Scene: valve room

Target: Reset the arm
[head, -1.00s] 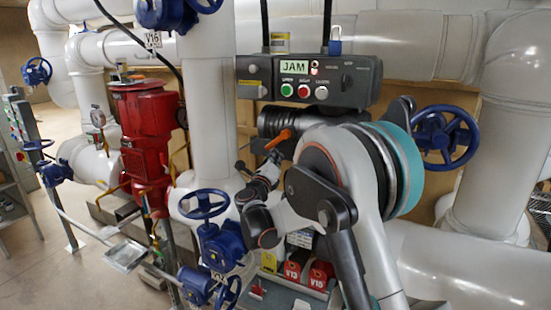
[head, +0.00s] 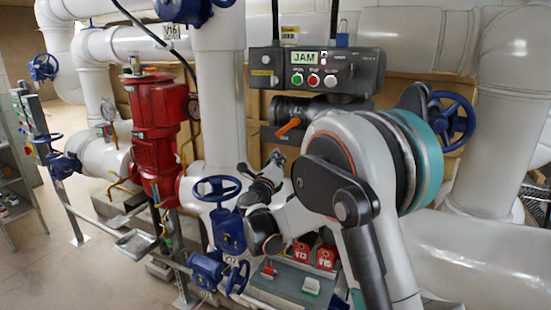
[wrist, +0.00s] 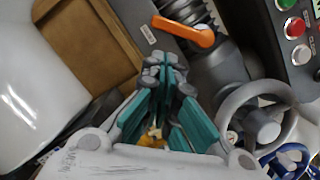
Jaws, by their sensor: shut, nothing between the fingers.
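My gripper (head: 277,157) is shut and empty, with its fingers pointing up in the head view, below the orange lever handle (head: 288,127) and apart from it. In the wrist view the teal finger pads of my gripper (wrist: 165,68) come together at the tips. The orange lever (wrist: 185,31) shows just beyond them on a dark cylindrical fitting (wrist: 222,65). My arm is folded, its elbow high at the right of the middle and its wrist low.
A control box (head: 317,76) reading "JAM" hangs above the lever. Blue handwheels (head: 217,189) and a red valve body (head: 155,130) stand left of my gripper. Red tags V13 (head: 301,252) and V15 (head: 327,257) are on a grey tray below. Open floor (head: 60,260) lies at the left.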

